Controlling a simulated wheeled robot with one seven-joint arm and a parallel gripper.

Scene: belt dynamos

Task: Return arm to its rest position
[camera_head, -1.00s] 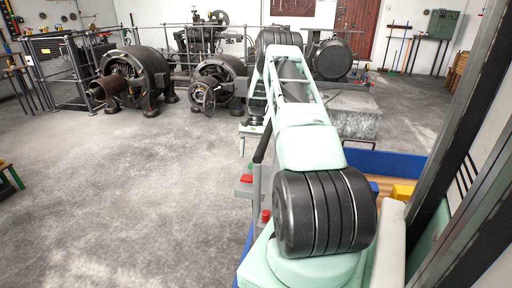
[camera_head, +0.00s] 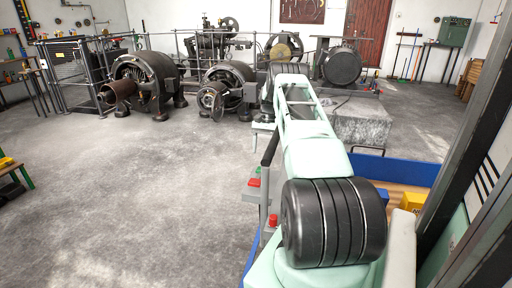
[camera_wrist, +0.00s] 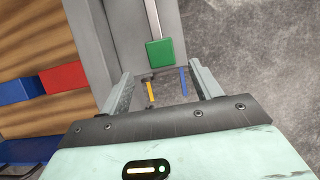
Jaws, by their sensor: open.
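My gripper (camera_wrist: 160,72) is open in the wrist view, its two pale fingers apart with nothing held between them. A green block (camera_wrist: 160,53) on a grey rod shows just beyond the fingertips; I cannot tell how far off it is. A yellow strip (camera_wrist: 151,92) and a blue strip (camera_wrist: 183,82) show between the fingers, apart from them. In the head view my pale green arm reaches forward from the lower right, and its far end is largely hidden behind its own links.
A grey block (camera_head: 362,122) stands on the floor beyond my arm. Blue edging (camera_head: 405,171) and a yellow object (camera_head: 411,202) lie right of the arm.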

